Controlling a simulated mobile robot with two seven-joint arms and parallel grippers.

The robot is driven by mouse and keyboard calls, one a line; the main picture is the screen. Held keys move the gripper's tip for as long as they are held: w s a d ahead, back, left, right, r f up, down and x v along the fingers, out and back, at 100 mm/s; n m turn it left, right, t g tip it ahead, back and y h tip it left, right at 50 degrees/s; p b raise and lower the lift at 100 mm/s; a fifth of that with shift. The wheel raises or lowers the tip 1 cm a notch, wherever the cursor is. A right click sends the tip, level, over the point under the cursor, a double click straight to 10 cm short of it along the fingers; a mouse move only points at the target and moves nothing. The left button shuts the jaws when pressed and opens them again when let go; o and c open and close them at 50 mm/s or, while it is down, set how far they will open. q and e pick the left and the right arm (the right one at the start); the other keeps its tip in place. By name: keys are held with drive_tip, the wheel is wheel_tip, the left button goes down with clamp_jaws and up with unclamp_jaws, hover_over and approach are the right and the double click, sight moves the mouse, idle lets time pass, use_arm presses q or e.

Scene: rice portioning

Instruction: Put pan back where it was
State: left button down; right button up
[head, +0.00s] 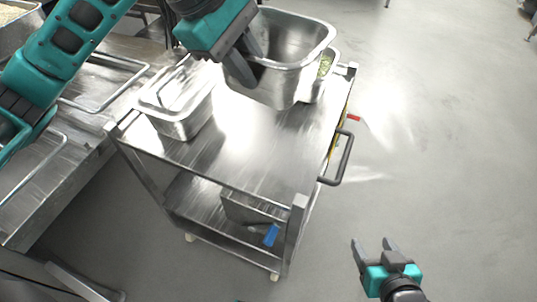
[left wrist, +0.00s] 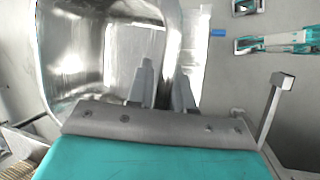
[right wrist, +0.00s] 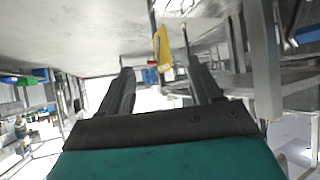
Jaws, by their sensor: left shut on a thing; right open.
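A deep steel pan (head: 290,50) is above the far part of the steel cart (head: 240,145) in the head view, tilted a little. My left gripper (head: 250,72) is shut on the pan's near left wall. The pan's shiny inside and rim also show in the left wrist view (left wrist: 75,60), with the fingers (left wrist: 160,88) at its wall. I cannot tell whether the pan's bottom touches the cart. My right gripper (head: 376,248) is open and empty, low over the floor right of the cart; its spread fingers show in the right wrist view (right wrist: 165,85).
A lidded steel container (head: 180,105) stands on the cart's left side. A container with green contents (head: 325,68) is partly hidden behind the pan. The cart handle (head: 343,160) sticks out at the right. A blue item (head: 271,235) is on the lower shelf. The cart's near top is clear.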

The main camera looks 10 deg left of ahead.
use_arm(q)
drive_tip(key=shift+d+r+n+t, duration=0.25)
drive_tip(key=shift+n+t, duration=0.05)
drive_tip(key=shift+n, duration=0.4)
drive_tip(key=shift+f+y+b, duration=0.2)
drive_tip(key=shift+y+b, duration=0.1)
wheel_tip(320, 180, down, 19)
drive_tip(key=shift+f+b, duration=0.2)
drive_tip(key=shift+b, duration=0.95)
use_arm(e)
drive_tip(key=shift+w+a+f, duration=0.5)
drive_tip(key=shift+f, duration=0.2)
use_arm(q)
drive_tip(key=c, duration=1)
unclamp_jaws()
drive_tip(key=shift+f, duration=0.1)
